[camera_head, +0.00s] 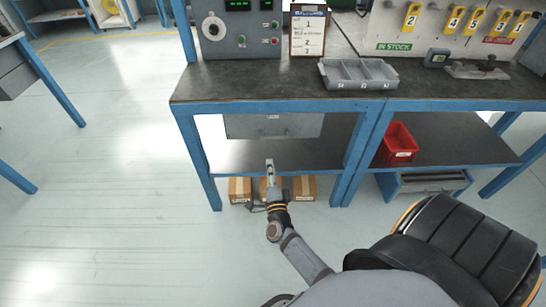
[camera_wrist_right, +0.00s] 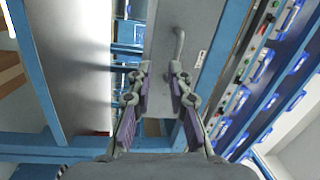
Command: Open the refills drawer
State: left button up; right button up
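A grey drawer (camera_head: 300,127) hangs under the left bench top and looks shut. I take it to be the refills drawer, but its label is too small to read. My right gripper (camera_head: 270,170) is below and in front of it, pointing up toward the bench. In the right wrist view the grey drawer front (camera_wrist_right: 203,30) shows a curved bar handle (camera_wrist_right: 179,45) and a small label. My right gripper (camera_wrist_right: 161,72) is open there, its two fingers apart with nothing between them, and the handle lies beyond the fingertips. My left gripper is out of view.
The bench top (camera_head: 250,80) overhangs the drawer, with a lower shelf (camera_head: 240,155) beneath. A three-part grey tray (camera_head: 358,83) sits on top. Cardboard boxes (camera_head: 304,189) lie under the shelf. A red bin (camera_head: 398,145) stands right. Floor at left is clear.

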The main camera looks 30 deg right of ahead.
aim_at(274, 138)
jog(key=w+d+r+m, duration=0.1)
jog(key=w+d, duration=0.1)
jog(key=w, duration=0.1)
jog(key=w+d+r+m+h, duration=0.1)
jog(key=w+d+r, duration=0.1)
jog(key=w+d+r+m+b, duration=0.1)
jog(key=w+d, duration=0.2)
jog(key=shift+w+r+h, duration=0.25)
jog(key=shift+w+h, duration=0.1)
jog(key=shift+h, duration=0.05)
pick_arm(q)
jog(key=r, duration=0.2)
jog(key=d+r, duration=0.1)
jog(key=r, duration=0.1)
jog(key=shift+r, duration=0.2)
pick_arm(e)
jog(key=shift+c, duration=0.2)
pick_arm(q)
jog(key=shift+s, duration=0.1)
pick_arm(e)
grip_shut()
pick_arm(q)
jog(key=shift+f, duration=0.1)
